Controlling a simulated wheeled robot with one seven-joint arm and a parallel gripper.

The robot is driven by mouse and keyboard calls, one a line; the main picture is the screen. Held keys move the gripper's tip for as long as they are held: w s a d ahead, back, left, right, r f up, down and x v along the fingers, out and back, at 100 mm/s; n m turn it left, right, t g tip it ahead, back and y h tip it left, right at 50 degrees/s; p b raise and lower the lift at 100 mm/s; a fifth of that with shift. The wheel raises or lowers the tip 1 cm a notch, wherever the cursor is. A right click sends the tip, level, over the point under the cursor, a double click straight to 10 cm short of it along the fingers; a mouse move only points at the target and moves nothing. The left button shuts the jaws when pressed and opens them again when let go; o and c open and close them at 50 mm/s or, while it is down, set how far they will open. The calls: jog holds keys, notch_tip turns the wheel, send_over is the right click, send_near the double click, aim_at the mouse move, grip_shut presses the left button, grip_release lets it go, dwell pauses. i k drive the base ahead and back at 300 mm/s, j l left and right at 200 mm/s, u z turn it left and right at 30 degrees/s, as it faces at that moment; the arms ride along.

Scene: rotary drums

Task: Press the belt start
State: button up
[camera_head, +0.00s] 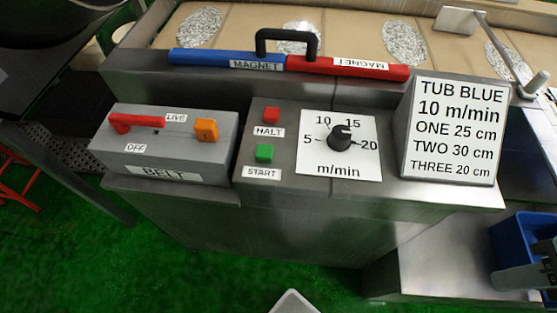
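The green START button (264,153) sits on the sloped grey control panel (285,190), above its START label (262,173). The red HALT button (271,115) is above it, with the HALT label (269,132) between them. The BELT box (200,160) is to the left. Its red lever (137,121) lies roughly level, near the LIVE label and above the OFF label. An orange block (206,130) is at the box's right. Nothing covers the START button.
A black speed dial (340,138) is right of the buttons, its mark toward the upper right. A sign (458,125) reads TUB BLUE, 10 m/min. A blue and red magnet bar (288,64) with a black handle lies behind. A blue tub (512,250) is lower right.

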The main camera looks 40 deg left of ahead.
aim_at(263, 152)
jog(key=u, duration=1.85)
jog(key=z, duration=0.2)
